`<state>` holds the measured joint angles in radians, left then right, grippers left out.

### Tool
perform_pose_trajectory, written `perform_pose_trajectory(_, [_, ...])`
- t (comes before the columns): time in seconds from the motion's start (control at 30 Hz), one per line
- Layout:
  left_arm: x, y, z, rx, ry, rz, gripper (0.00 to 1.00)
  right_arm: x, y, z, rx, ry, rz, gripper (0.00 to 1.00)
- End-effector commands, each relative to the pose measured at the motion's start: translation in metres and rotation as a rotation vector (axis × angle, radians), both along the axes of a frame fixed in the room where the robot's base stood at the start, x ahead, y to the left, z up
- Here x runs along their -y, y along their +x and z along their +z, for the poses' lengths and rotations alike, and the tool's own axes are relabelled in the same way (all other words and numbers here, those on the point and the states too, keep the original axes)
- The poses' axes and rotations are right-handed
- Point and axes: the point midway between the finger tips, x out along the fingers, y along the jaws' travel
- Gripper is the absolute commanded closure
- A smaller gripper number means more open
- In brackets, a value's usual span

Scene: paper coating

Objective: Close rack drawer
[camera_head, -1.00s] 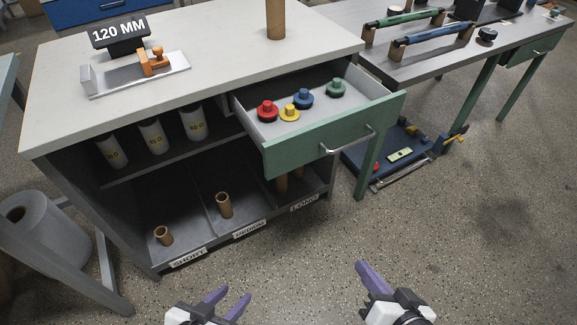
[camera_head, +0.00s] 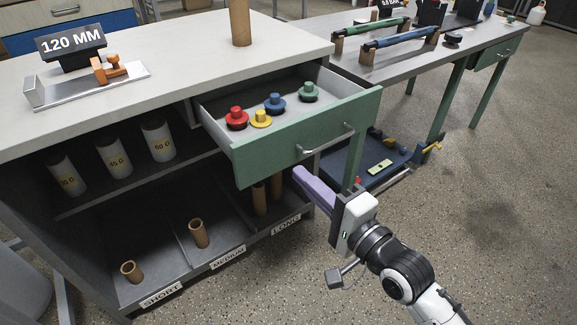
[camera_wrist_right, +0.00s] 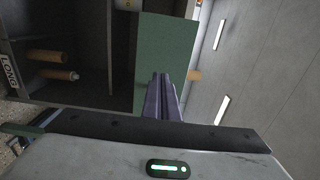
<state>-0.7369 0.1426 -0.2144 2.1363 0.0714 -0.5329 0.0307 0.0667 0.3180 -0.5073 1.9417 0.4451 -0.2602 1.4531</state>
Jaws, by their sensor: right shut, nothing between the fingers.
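The rack drawer (camera_head: 315,152) stands pulled out of the grey rack. Its green front has a metal handle (camera_head: 327,141). Red, yellow, blue and green knobbed pieces sit inside it. My right gripper (camera_head: 299,174) is shut and empty, its purple fingers at the lower part of the drawer front, below the handle. In the right wrist view the shut fingers (camera_wrist_right: 163,79) point at the green drawer front (camera_wrist_right: 163,40); I cannot tell whether they touch it. My left gripper is out of view.
The rack's open shelves hold white rolls (camera_head: 112,154) and short brown tubes (camera_head: 199,233). The worktop carries a "120 MM" sign (camera_head: 70,40). A second table (camera_head: 400,65) stands behind right, with a blue tray (camera_head: 372,165) on the floor. Floor at the right is clear.

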Motion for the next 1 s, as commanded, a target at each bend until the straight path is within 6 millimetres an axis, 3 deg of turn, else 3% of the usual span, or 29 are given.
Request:
perform_pose_trajectory(0.1, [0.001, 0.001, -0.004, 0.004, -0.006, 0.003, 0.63, -0.015, 0.020, -0.001, 0.004, 0.000, 0.001, 1.00])
perform_pose_trajectory(0.3, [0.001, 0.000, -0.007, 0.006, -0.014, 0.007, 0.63, -0.030, 0.040, -0.001, 0.001, -0.002, 0.000, 1.00])
perform_pose_trajectory(1.0, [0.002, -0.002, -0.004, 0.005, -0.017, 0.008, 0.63, -0.031, 0.055, 0.000, 0.000, -0.001, -0.015, 1.00])
